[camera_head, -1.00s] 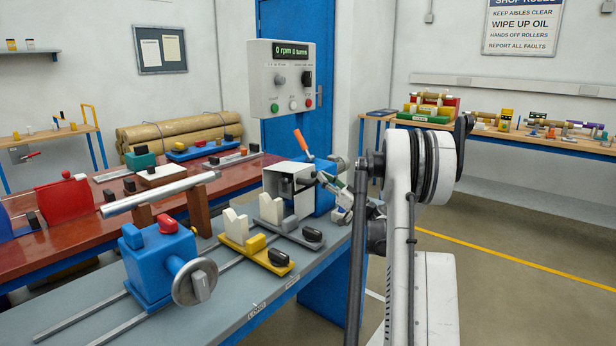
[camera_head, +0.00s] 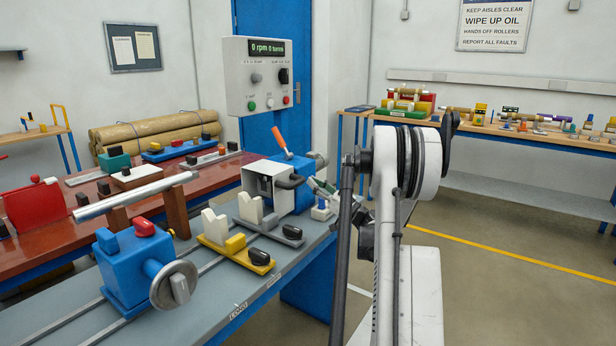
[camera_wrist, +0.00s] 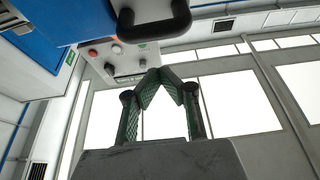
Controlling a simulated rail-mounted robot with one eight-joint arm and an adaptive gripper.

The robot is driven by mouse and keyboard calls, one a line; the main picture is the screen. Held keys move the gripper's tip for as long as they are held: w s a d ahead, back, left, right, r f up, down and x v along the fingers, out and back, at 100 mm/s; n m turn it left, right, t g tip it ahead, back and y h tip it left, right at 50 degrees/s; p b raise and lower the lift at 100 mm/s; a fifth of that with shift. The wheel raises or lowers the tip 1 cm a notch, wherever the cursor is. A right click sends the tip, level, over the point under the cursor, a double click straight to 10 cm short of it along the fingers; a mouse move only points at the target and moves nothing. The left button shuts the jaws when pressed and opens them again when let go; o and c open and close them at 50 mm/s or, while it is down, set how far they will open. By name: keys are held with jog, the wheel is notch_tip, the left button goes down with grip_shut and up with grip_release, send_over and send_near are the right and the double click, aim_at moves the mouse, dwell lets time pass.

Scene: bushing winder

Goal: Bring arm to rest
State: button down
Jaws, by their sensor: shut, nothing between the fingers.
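My gripper (camera_wrist: 168,88) is in the lower middle of the wrist view, with its green-padded fingers angled inward and meeting at the tips. Nothing is between them. In the head view my arm stands upright right of centre, and part of my gripper (camera_head: 318,190) shows beside the blue and grey headstock (camera_head: 290,170) of the winder. Much of the gripper is hidden behind my arm there. In the wrist view a black handle (camera_wrist: 152,22) on a blue and grey body is above the fingers, apart from them.
The winder bench (camera_head: 215,290) carries a blue tailstock with handwheel (camera_head: 130,270) and a yellow-based support (camera_head: 230,240). A control box (camera_head: 268,75) hangs above the headstock. A red table (camera_head: 50,235) is at the left, and a parts bench (camera_head: 480,125) at the back right. Open floor (camera_head: 500,280) lies to the right.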

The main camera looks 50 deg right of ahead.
jog(key=s+f, duration=0.4)
jog(key=f, duration=0.1)
jog(key=shift+d, duration=0.15)
jog(key=shift+w, duration=0.1)
jog(key=w+a+r+g+y+p, duration=0.1)
jog(key=w+a+r+g, duration=0.15)
jog(key=a, duration=0.65)
jog(key=w+a+r+g+y+p, duration=0.1)
jog(key=w+a+r+g+y, duration=0.2)
jog(key=a, duration=0.6)
jog(key=w+a+r+g+p, duration=0.1)
jog(key=w+a+r+g, duration=0.2)
jog(key=a, duration=0.5)
jog(key=s+a+r+g+h+p, duration=0.1)
jog(key=s+a+g, duration=0.1)
jog(key=a, duration=0.7)
jog(key=s+a+r+g, duration=0.1)
jog(key=s+a+r, duration=0.15)
jog(key=a, duration=0.65)
jog(key=s+a+f+g+h+p, duration=0.1)
jog(key=s+a, duration=0.3)
jog(key=s, duration=0.4)
jog(key=s+a+f+g+h+p, duration=0.1)
jog(key=s+a, duration=0.3)
jog(key=s, duration=0.4)
jog(key=s+a+f+m+g+h+p, duration=0.1)
jog(key=s+a+h, duration=0.2)
jog(key=s+a, duration=0.2)
jog(key=shift+s+g, duration=0.35)
jog(key=shift+s, duration=1.2)
